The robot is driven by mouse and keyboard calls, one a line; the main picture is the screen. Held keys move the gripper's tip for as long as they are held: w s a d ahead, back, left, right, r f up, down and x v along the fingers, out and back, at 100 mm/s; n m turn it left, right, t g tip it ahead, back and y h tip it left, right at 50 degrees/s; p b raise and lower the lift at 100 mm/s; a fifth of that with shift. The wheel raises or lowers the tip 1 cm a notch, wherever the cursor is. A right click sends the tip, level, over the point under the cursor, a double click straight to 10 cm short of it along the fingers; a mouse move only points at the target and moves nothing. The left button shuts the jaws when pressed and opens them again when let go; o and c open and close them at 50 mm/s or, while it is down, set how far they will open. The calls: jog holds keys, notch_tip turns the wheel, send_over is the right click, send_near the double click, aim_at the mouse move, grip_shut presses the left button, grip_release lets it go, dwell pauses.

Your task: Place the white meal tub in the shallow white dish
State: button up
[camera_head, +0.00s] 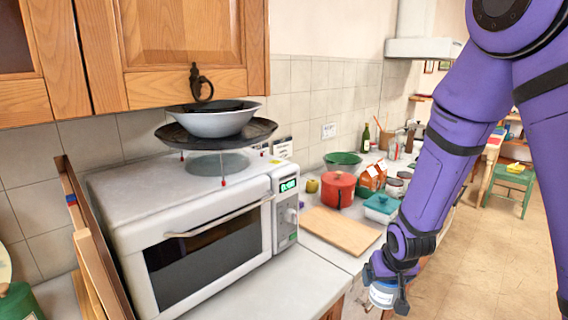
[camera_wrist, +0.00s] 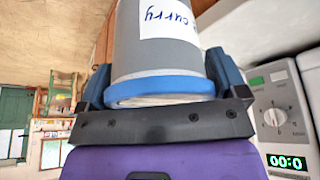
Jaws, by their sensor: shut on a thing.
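My gripper (camera_head: 388,284) is at the lower right of the head view, in front of the counter's edge. It is shut on the white meal tub (camera_head: 381,296), which has a blue band. In the wrist view the tub (camera_wrist: 165,58) looks grey, with a blue rim and a white label reading "curry" upside down; the jaws clasp its sides near the rim. A white bowl (camera_head: 212,123), the only white dish I can make out, sits on a dark round tray (camera_head: 178,137) above the microwave, apart from my gripper. Something dark lies in it.
The white microwave (camera_head: 190,225) stands left, its panel also in the wrist view (camera_wrist: 280,110). Wooden cabinets (camera_head: 180,45) hang close above the bowl. A cutting board (camera_head: 340,230), red pot (camera_head: 338,190) and teal box (camera_head: 381,208) occupy the counter.

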jog(key=w+d+f, duration=0.6)
jog(key=w+f, duration=0.2)
jog(key=f, duration=0.2)
jog(key=shift+w, duration=0.15)
